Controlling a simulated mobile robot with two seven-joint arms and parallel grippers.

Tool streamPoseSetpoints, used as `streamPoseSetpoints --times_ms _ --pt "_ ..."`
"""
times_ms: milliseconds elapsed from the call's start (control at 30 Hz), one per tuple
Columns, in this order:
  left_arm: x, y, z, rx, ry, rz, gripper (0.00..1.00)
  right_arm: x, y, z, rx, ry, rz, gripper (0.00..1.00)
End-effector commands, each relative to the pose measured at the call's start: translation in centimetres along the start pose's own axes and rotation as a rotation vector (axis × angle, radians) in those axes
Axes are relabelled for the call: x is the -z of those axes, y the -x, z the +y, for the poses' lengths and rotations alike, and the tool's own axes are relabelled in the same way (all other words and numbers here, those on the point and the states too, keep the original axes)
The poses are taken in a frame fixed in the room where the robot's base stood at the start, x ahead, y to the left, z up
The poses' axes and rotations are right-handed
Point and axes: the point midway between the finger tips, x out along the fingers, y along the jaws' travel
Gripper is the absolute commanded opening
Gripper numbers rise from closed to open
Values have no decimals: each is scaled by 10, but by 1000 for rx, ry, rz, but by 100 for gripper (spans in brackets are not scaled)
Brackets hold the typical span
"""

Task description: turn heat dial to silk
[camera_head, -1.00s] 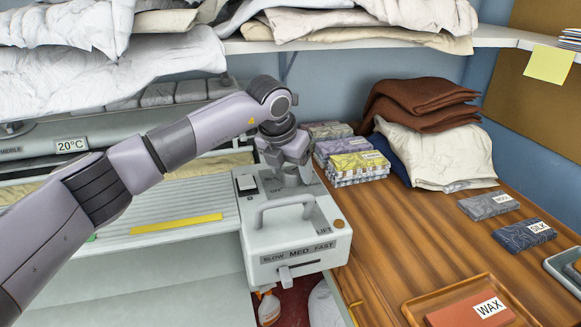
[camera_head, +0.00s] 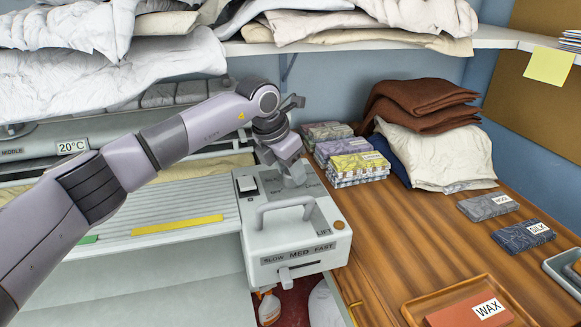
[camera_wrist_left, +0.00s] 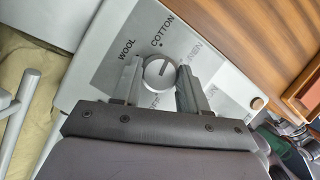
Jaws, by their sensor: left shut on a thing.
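The heat dial (camera_wrist_left: 159,72) is a round grey knob on the ironer's light-grey control box (camera_head: 318,262). In the left wrist view, printed words around it include WOOL, COTTON and one that looks like LINEN; the lettering nearest my gripper is partly covered. My left gripper (camera_wrist_left: 158,78) is shut on the dial, with one finger on each side. A pale pointer line shows on the dial, but I cannot tell exactly which word it faces. In the head view my left gripper (camera_head: 292,180) comes down on the box top and hides the dial. My right gripper is not in view.
A grey bar handle (camera_head: 286,207) stands on the box in front of my gripper. A speed lever (camera_head: 286,278) is on the front. Folded cloth stacks (camera_head: 357,165) lie behind on the wooden table (camera_head: 420,240).

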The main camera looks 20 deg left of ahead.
Motion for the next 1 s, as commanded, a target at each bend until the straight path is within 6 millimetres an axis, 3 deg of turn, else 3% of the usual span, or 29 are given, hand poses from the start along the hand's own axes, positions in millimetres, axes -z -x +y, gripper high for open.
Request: streamPoseSetpoints --times_ms 600,1000 --pt "-2 1 4 205 -490 -1 13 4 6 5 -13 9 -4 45" --pt "-2 0 4 264 -639 -1 13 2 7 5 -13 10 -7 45"
